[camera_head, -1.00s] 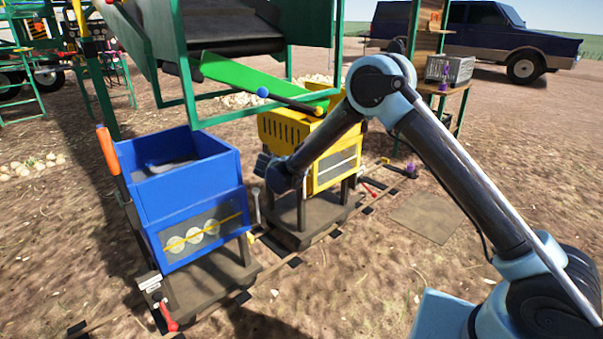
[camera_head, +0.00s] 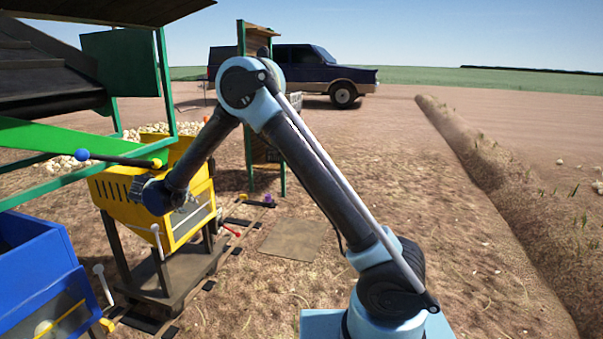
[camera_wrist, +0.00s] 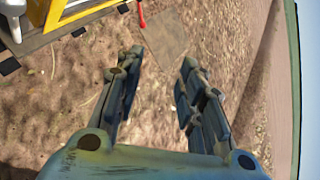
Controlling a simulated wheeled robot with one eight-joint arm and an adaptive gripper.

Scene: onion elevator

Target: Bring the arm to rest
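My arm (camera_head: 320,170) rises from its base, bends at a raised elbow and slopes down to the left. In the head view, my gripper (camera_head: 152,194) is at the arm's lower end, in front of the yellow bin (camera_head: 135,215); I cannot tell whether they touch. The fingertips are hidden or too small in the head view.
A blue bin (camera_head: 45,265) stands at the lower left. A green-framed elevator (camera_head: 120,75) rises at the left, with a green chute (camera_head: 50,135). A red lever (camera_head: 232,231) sticks out beside the yellow bin. A dark truck (camera_head: 325,75) is parked behind. Open dirt lies to the right.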

